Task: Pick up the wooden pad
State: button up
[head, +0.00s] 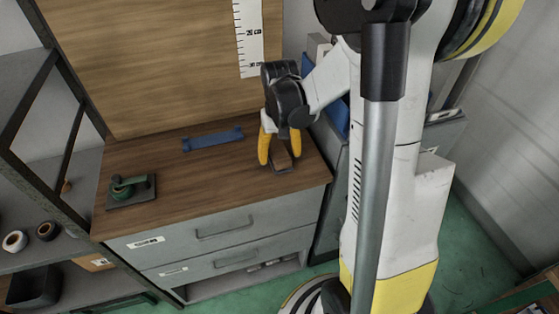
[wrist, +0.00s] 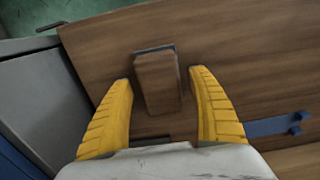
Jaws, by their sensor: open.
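The wooden pad (wrist: 157,84) is a small brown block on the wooden top of the drawer cabinet, near its right end. In the head view the pad (head: 283,158) shows partly between my fingers. A dark blue-grey edge shows at its far end in the wrist view. My gripper (head: 279,158) has two yellow fingers and is open. In the wrist view the gripper (wrist: 160,80) has one finger on each side of the pad, with a visible gap on both sides. Whether the fingertips touch the wooden top, I cannot tell.
A blue bar-like handle (head: 213,139) lies behind and left of the pad. A dark plate with a green part (head: 130,190) sits at the left end of the cabinet top (head: 220,175). A wooden back panel (head: 160,60) with a white ruler (head: 248,40) rises behind. Open shelves stand left.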

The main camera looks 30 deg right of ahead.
aim_at(280, 152)
jog(key=shift+f, duration=0.45)
jog(key=shift+r, duration=0.1)
jog(key=c, duration=1.3)
notch_tip(280, 152, up, 10)
jog(key=p, duration=0.4)
jog(key=o, duration=0.6)
jog(key=c, duration=0.6)
jog(key=shift+c, duration=0.2)
